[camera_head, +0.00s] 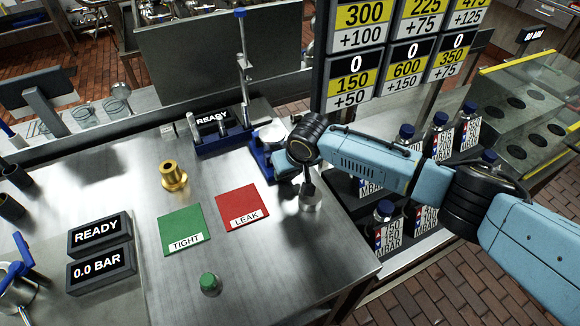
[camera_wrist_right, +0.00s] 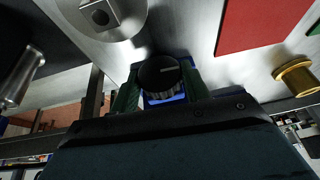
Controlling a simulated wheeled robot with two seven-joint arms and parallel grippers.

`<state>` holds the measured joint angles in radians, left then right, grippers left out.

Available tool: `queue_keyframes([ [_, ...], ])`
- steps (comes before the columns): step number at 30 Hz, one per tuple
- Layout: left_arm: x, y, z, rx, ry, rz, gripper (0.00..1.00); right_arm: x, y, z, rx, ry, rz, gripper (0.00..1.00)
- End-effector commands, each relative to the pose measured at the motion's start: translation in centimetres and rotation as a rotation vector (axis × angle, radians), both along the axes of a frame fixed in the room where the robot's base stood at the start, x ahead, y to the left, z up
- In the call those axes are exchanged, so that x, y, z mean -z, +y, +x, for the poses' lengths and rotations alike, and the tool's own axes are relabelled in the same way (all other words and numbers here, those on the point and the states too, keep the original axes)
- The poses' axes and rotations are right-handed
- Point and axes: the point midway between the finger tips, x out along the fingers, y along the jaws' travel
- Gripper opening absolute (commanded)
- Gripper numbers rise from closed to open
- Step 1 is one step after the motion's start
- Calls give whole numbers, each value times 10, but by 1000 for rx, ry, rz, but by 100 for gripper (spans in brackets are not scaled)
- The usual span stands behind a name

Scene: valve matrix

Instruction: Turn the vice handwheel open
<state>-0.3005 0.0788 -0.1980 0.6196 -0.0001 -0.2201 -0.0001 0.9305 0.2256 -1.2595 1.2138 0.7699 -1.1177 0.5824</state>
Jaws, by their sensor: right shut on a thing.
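The blue vice (camera_head: 262,154) stands near the right part of the steel bench, partly covered by my right arm. Its handwheel, a dark round knob with a ribbed rim and a pale mark (camera_wrist_right: 160,76), shows in the right wrist view with blue vice parts behind it. My right gripper (camera_wrist_right: 160,88) is shut on the handwheel, with one green-padded finger on each side. In the head view my right wrist hides the handwheel and fingers. My left gripper is in neither view.
A brass fitting (camera_head: 173,176), green TIGHT pad (camera_head: 183,226) and red LEAK pad (camera_head: 242,204) lie left of the vice. A metal cylinder (camera_head: 311,201) stands close to my wrist. A READY display (camera_head: 98,232) is at left.

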Motion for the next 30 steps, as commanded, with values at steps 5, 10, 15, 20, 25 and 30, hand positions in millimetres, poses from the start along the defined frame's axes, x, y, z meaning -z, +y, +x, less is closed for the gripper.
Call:
queue_keyframes([
  [5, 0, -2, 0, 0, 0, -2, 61, 2, 0, -1, 0, 3, -2, 23],
  [10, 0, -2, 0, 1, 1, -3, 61, 2, 0, -1, 0, 3, -2, 51],
  [15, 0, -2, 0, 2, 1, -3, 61, 2, 0, -1, 0, 2, -2, 55],
  [20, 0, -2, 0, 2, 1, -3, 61, 0, 0, -1, 0, 2, -1, 55],
  [25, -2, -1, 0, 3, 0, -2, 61, -12, -3, -5, 0, 1, 0, 55],
  [30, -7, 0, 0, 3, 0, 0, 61, -40, -9, -14, -2, -1, 1, 55],
])
